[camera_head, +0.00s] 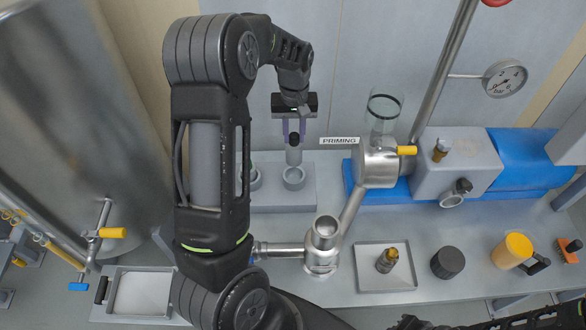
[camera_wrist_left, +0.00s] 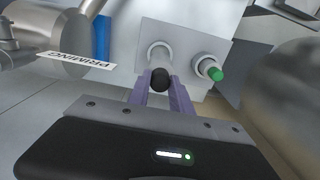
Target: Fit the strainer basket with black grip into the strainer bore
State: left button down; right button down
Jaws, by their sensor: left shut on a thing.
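My left gripper (camera_head: 294,132) is shut on the black grip of the strainer basket (camera_head: 293,156), a narrow grey cylinder held upright. The black grip also shows between the purple fingers in the left wrist view (camera_wrist_left: 160,80). The basket's lower end is at or just above a round grey ring socket (camera_head: 294,180) on a grey block; I cannot tell whether it is inside. A steel housing with a round top (camera_head: 322,232) stands in front and to the right; I cannot tell whether it has the strainer bore. My right gripper is not clearly seen.
A second socket holds a part with a green grip (camera_wrist_left: 215,74). A glass cylinder (camera_head: 384,112) on a steel body stands right of the PRIMING label (camera_head: 339,141). A tray (camera_head: 365,278) with a brass fitting, a black cap (camera_head: 447,262) and a yellow cylinder (camera_head: 512,250) lie right.

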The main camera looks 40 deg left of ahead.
pick_arm(q)
jog(key=shift+d, duration=0.1)
jog(key=w+d+r+m, duration=0.2)
jog(key=d+r+m, duration=0.1)
jog(key=d, duration=0.7)
jog(key=w+d+r+m, duration=0.1)
jog(key=d+r+m, duration=0.2)
jog(key=d, duration=0.8)
jog(key=shift+w+r+m, duration=0.25)
jog(key=shift+w+m, duration=0.1)
jog(key=shift+m, duration=0.65)
jog(key=shift+d, duration=0.15)
